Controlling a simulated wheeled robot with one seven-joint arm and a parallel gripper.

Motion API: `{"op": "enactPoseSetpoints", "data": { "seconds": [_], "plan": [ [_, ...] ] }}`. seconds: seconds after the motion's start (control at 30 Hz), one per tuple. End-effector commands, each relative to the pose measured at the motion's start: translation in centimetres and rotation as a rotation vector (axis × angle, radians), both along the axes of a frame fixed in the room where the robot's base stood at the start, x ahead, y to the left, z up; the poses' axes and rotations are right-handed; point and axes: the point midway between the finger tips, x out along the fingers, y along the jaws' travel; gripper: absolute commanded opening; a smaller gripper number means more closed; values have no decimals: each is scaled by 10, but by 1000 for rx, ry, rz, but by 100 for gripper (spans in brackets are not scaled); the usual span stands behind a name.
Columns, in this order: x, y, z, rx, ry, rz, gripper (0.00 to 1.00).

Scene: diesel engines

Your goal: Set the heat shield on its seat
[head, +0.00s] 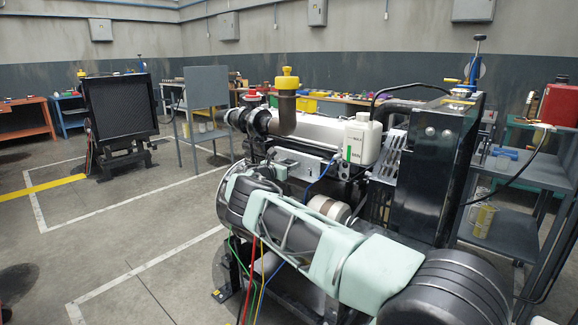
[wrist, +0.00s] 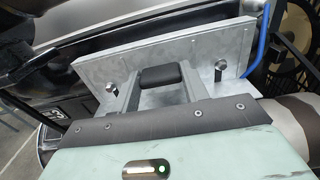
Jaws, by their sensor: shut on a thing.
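The heat shield (wrist: 125,62) is a bent grey metal plate with a raised face and a lower flange, seen in the wrist view. My gripper (wrist: 166,80) is shut on its black handle (wrist: 168,75), one grey finger at each side. A bolt or stud stands by the flange at the left (wrist: 82,86) and another at the right (wrist: 220,72). In the head view the shield (head: 312,168) shows as a pale plate against the engine's side, below the long silver cylinder (head: 325,132). My arm largely hides the gripper there. I cannot tell whether the shield touches its seat.
A blue hose (wrist: 264,40) runs close to the shield's right end. A white bottle (head: 361,140) stands on the engine to the right. A brown pipe with a yellow cap (head: 287,80) rises behind. A grey stand (head: 206,100) is at the left, with open floor in front.

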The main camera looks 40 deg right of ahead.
Motion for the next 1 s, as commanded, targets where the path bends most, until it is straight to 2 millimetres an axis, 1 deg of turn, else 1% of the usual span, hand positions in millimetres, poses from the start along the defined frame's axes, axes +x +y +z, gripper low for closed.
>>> {"op": "enactPoseSetpoints", "data": {
  "seconds": [0.37, 0.4, 0.43, 0.47, 0.67, 0.7, 1.0],
  "plan": [
    [0, 0, 0, -2, 0, 1, 0],
    [0, 0, 0, -2, 0, 1, 55],
    [0, 0, 0, -2, 0, 1, 64],
    [0, 0, 0, -2, 0, 0, 70],
    [0, 0, -1, -1, 0, 0, 70],
    [0, 0, -3, 1, 1, 0, 66],
    [0, 2, -2, 1, 1, 1, 66]
  ]
}}
